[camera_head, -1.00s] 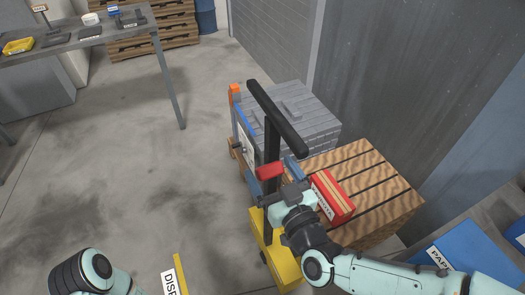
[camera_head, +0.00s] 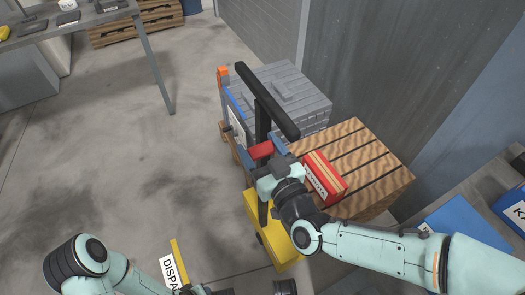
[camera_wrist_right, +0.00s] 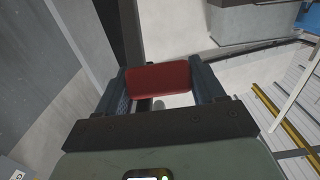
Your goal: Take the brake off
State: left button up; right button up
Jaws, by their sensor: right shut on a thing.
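The brake appears to be the red grip (camera_head: 261,150) on the black upright post of a yellow-based truck (camera_head: 270,230). My right gripper (camera_head: 262,151) is shut on this red grip, with one blue finger on each side. In the right wrist view the red grip (camera_wrist_right: 160,77) lies crosswise between the two fingers. The black push bar (camera_head: 267,100) tops the post, just beyond the gripper. My left arm shows at the bottom left, but its fingers are out of the frame.
A wooden crate (camera_head: 372,165) with a red labelled box (camera_head: 325,178) stands right of the truck. A grey slatted block (camera_head: 290,90) is behind it, by the wall. A blue bin (camera_head: 455,225) is at the lower right.

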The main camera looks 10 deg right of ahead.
jog(key=shift+w+a+r, duration=0.25)
jog(key=shift+w+r, duration=0.35)
jog(key=shift+w, duration=0.25)
pick_arm(q)
jog(key=shift+w+r, duration=0.25)
jog(key=shift+w, duration=0.1)
pick_arm(e)
jog(key=o, duration=1.4)
jog(key=shift+f, duration=0.1)
pick_arm(q)
jog(key=shift+s, duration=0.1)
